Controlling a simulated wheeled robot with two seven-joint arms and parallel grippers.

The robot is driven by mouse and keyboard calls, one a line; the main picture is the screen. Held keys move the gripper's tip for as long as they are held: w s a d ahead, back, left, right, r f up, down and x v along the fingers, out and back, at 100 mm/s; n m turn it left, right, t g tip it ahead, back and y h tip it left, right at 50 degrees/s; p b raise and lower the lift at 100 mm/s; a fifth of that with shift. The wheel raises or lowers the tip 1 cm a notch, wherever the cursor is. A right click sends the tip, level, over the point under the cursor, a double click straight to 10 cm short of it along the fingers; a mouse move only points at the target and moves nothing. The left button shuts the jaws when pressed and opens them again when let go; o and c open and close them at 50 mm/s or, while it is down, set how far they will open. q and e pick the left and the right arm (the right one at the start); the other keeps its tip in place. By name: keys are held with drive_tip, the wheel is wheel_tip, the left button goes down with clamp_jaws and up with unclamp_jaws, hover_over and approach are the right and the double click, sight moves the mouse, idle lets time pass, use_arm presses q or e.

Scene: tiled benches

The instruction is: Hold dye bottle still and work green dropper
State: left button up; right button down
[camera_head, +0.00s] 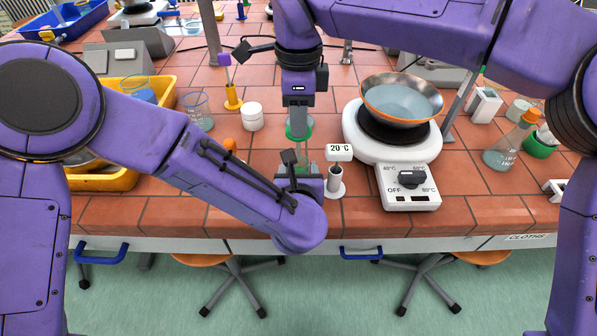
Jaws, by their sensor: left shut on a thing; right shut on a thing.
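My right gripper (298,118) points straight down and is shut on the green dropper (297,132), of which a green part shows just below the fingers. The dye bottle (304,150) stands beneath it, a narrow clear strip showing. My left gripper (299,163) is just below and nearer, at bench height, shut on the bottle; its own body hides most of the bottle and the contact. Whether the dropper's tip is inside the bottle is hidden.
A hotplate (411,196) with a metal bowl (402,99) stands right of the grippers. A 20°C display stand (337,180) is close beside my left gripper. A white jar (252,117), beaker (199,112) and yellow tray (125,178) are left. An orange-topped flask (502,153) is right.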

drive_tip(key=shift+r, duration=0.2)
drive_tip(key=shift+r, duration=2.45)
use_arm(q)
drive_tip(key=o, duration=1.2)
drive_tip(key=shift+o, duration=0.2)
drive_tip(key=v, duration=1.2)
